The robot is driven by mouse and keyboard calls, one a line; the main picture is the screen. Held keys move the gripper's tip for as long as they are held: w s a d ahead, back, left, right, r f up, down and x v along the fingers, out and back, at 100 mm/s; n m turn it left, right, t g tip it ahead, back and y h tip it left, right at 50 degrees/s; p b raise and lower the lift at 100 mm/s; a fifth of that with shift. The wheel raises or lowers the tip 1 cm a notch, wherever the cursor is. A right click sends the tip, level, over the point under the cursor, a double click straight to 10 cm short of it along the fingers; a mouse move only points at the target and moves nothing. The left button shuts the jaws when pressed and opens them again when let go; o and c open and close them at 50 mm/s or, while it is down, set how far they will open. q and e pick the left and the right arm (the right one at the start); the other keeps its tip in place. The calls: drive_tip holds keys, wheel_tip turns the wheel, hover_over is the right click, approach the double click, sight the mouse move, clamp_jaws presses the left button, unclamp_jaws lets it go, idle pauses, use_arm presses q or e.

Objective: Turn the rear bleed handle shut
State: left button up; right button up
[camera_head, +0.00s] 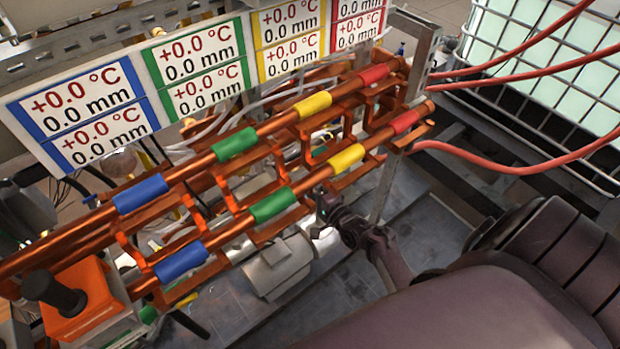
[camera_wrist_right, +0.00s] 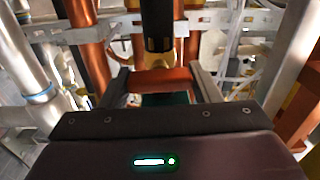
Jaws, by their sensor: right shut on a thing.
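My right gripper (camera_head: 326,212) reaches in from the right in the head view, just below the front copper pipe by its green band. In the right wrist view, my right gripper (camera_wrist_right: 161,84) has a finger on each side of an orange-brown crosspiece (camera_wrist_right: 162,79) and is shut on it. A black upright cylinder (camera_wrist_right: 157,28) with a yellow base stands just beyond. I cannot tell for sure that the crosspiece is the rear bleed handle. In the head view, the held piece is too small to make out. My left gripper is not in view.
Two long copper pipes with coloured bands (camera_head: 236,143) run diagonally above the gripper. Sign panels (camera_head: 92,112) stand behind. An orange block with a black knob (camera_head: 85,297) is at lower left. Red hoses (camera_head: 520,163) and a caged tank (camera_head: 555,75) are at right.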

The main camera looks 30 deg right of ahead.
idle(0.4)
drive_tip(key=o, duration=0.7)
drive_tip(key=s, duration=0.8)
drive_tip(key=shift+d, duration=0.3)
drive_tip(key=shift+w, duration=0.1)
